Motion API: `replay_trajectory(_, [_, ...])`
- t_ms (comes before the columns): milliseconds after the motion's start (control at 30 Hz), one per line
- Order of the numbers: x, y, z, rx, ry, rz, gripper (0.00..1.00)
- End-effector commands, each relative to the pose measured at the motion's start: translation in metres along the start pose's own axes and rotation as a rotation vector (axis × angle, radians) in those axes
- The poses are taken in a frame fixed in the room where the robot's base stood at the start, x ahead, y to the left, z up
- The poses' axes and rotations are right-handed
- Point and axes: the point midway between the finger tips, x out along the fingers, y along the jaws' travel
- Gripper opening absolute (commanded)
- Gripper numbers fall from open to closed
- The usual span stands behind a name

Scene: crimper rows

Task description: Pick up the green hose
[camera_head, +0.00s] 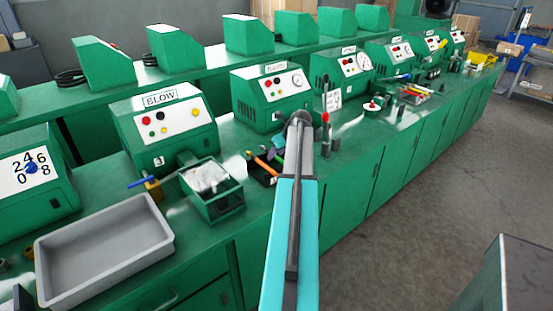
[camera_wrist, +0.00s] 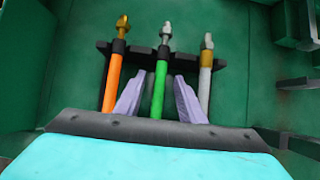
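The green hose (camera_wrist: 160,88) is a straight green piece with a black collar and a silver metal tip. It stands in the middle of a black rack (camera_wrist: 227,64) in the wrist view. My gripper (camera_wrist: 159,82) has two lilac fingers, one on each side of the green hose. The fingers are apart, with a visible gap to the hose on both sides. In the head view my arm and gripper largely cover this spot, and I cannot make out the green hose clearly there.
An orange hose (camera_wrist: 112,85) with a brass tip stands left of the green one, and a white hose (camera_wrist: 204,88) stands right. A grey tray (camera_head: 103,262) and a machine marked BLOW (camera_head: 165,125) are on the green bench to the left.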

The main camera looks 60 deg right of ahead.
Motion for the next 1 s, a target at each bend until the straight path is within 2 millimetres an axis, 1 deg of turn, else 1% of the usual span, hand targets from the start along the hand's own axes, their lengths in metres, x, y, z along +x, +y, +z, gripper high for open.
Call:
replay_trajectory(567, [0.0011, -0.0005, -0.0005, 0.001, 0.0, 0.0, 0.36])
replay_trajectory(667, [0.0011, -0.0006, -0.0006, 0.001, 0.0, 0.0, 0.21])
replay_trajectory(700, [0.0011, -0.0007, -0.0007, 0.001, 0.0, 0.0, 0.14])
replay_trajectory(800, [0.0011, -0.0006, -0.0007, 0.001, 0.0, 0.0, 0.0])
replay_trajectory(1000, [0.0009, -0.0006, -0.0006, 0.001, 0.0, 0.0, 0.0])
